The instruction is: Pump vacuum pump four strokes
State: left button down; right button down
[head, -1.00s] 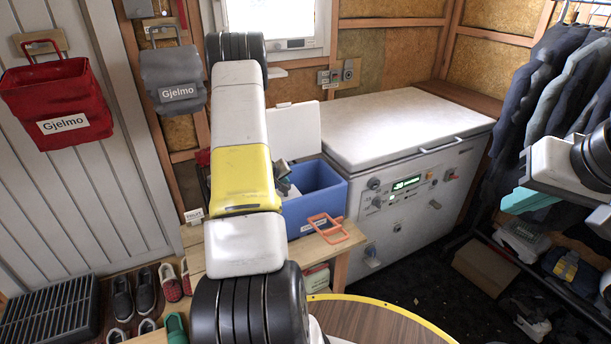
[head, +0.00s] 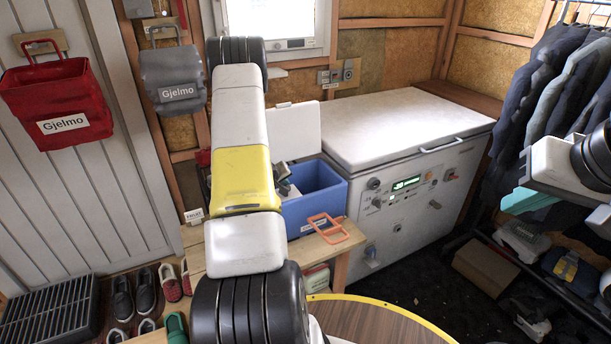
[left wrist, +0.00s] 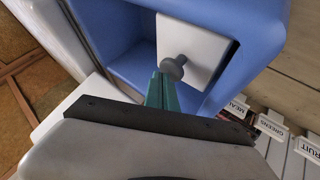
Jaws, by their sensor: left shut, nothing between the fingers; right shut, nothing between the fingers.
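A grey round knob on a short stem (left wrist: 174,67) stands on a white square plate (left wrist: 200,42) inside a blue box in the left wrist view. It looks like the pump's handle, but I cannot be sure. My left gripper (left wrist: 162,84) has its teal fingers shut and empty, just beside the knob; I cannot tell whether they touch it. In the head view my left arm hides most of that gripper. My right gripper (head: 528,200) is shut and empty at the right edge, far from the box.
The blue box (head: 316,207), with its white lid raised, stands on a wooden bench (head: 318,250). A white chest freezer (head: 410,130) stands to its right. An orange handle (head: 327,228) sticks out in front. Clothes (head: 560,85) hang at right; shoes stand at lower left.

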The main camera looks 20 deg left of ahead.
pick_arm(q)
jog(key=shift+f, duration=1.05)
dwell(0.7)
jog(key=shift+r, duration=1.95)
jog(key=shift+r, duration=0.1)
jog(key=shift+r, duration=2.4)
